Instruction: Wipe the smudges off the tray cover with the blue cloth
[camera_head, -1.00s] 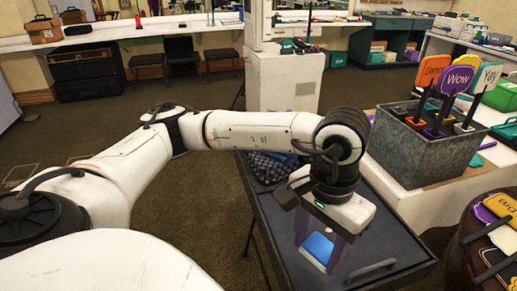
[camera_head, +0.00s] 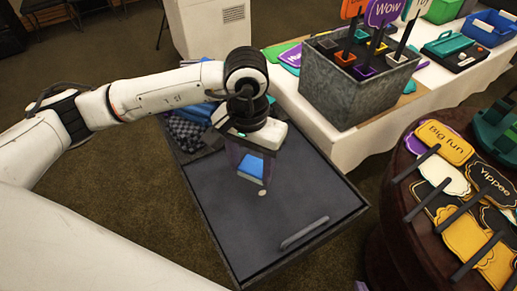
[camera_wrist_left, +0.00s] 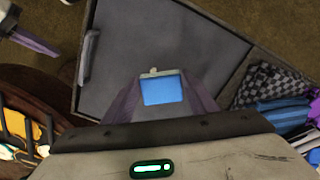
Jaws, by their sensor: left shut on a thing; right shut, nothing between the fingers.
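The dark grey tray cover (camera_head: 215,205) lies flat with a bar handle (camera_head: 303,233) near its front edge; it also fills the middle of the left wrist view (camera_wrist_left: 190,50). My left gripper (camera_head: 252,168) is over the cover's far half, shut on the blue cloth (camera_head: 250,165), which shows between the fingers in the left wrist view (camera_wrist_left: 162,90). I cannot tell whether the cloth touches the cover. One small pale smudge (camera_head: 262,192) lies just in front of the cloth; it shows in the left wrist view (camera_wrist_left: 152,72). My right gripper (camera_wrist_left: 35,40) appears at that view's upper left, shut and empty.
Checkered fabric (camera_head: 186,132) and folded blue fabric (camera_head: 195,112) lie beyond the cover's far end. A metal bin (camera_head: 350,92) of sign props stands on the white table to the right. A round table with signs (camera_head: 450,145) is at right. The cover's front half is clear.

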